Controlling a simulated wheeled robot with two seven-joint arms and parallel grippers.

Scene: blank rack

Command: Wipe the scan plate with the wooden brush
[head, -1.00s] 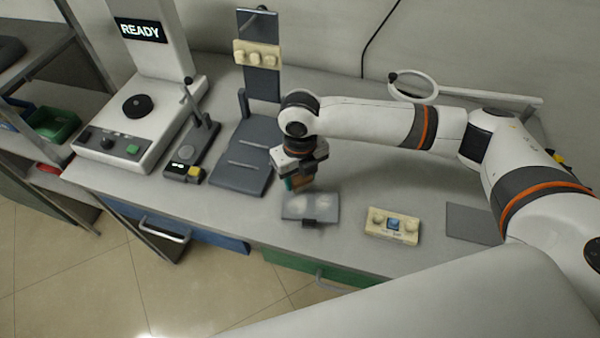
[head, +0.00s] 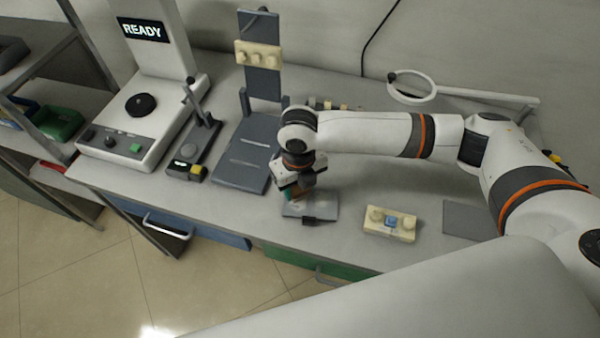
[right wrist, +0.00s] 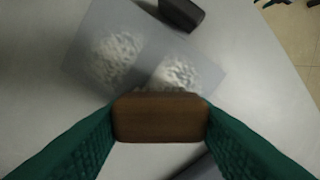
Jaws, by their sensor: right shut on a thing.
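The grey scan plate (head: 326,211) lies on the bench near its front edge, with a short dark handle (head: 318,221) at its near side. In the right wrist view, the plate (right wrist: 84,62) carries two patches of pale grainy dust (right wrist: 118,55), and its dark handle (right wrist: 182,13) shows at the top. My right gripper (head: 294,191) is shut on the wooden brush, a brown block (right wrist: 160,117) between the green fingers. The brush is over the plate's edge, beside the dust; I cannot tell whether it touches. My left gripper is not in view.
A cream block with a blue centre (head: 391,222) and a flat grey pad (head: 471,219) lie to the right. A dark rack (head: 243,170) stands left of the plate, with a small stand (head: 187,160) and the READY machine (head: 120,150) further left. A ring on an arm (head: 412,87) is behind.

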